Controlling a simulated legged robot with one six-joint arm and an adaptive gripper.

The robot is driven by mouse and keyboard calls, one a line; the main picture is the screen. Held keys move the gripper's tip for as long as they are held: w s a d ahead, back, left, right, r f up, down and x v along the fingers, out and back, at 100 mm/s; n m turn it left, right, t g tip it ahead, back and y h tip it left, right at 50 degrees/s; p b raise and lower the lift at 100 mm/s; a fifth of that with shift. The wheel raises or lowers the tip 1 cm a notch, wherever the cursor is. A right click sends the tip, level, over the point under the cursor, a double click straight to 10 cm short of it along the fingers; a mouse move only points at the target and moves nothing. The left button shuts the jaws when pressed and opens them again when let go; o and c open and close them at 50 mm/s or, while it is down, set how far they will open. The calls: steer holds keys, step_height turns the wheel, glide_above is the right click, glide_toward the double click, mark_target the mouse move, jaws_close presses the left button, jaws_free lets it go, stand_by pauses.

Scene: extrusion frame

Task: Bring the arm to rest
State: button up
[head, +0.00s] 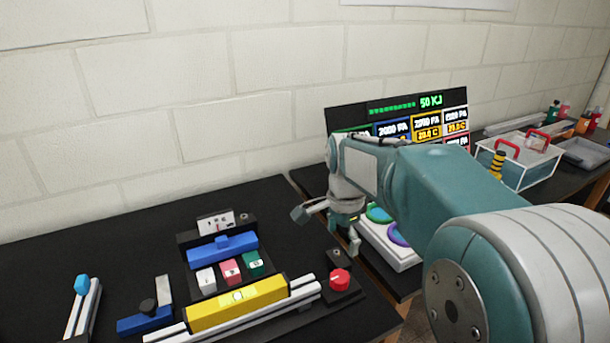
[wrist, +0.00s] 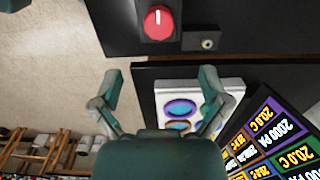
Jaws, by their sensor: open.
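My gripper (head: 330,228) hangs from my teal arm, near the gap between two black tabletops in the head view. In the wrist view my gripper (wrist: 160,86) has its two fingers spread wide, with nothing between them. Beyond the fingers in that view lies a white panel (wrist: 218,88) with coloured round pads. The panel (head: 392,248) is partly hidden behind my arm in the head view. I cannot tell the exact height of the fingers above the tabletops.
A red knob (head: 339,280) stands left of the panel. A yellow block (head: 238,303), a blue block (head: 222,251) and small coloured cubes (head: 230,271) sit on the left table. A display (head: 420,101) rises behind my arm. A clear bin (head: 520,165) stands at right.

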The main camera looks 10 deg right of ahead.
steer(key=s+r+n+t, duration=0.2)
steer(key=s+n+t, duration=0.3)
steer(key=s+n, duration=0.9)
steer(key=s, duration=0.6)
steer(key=shift+s+r+t, duration=0.25)
steer(key=shift+s+t, duration=0.05)
steer(key=shift+s, duration=0.1)
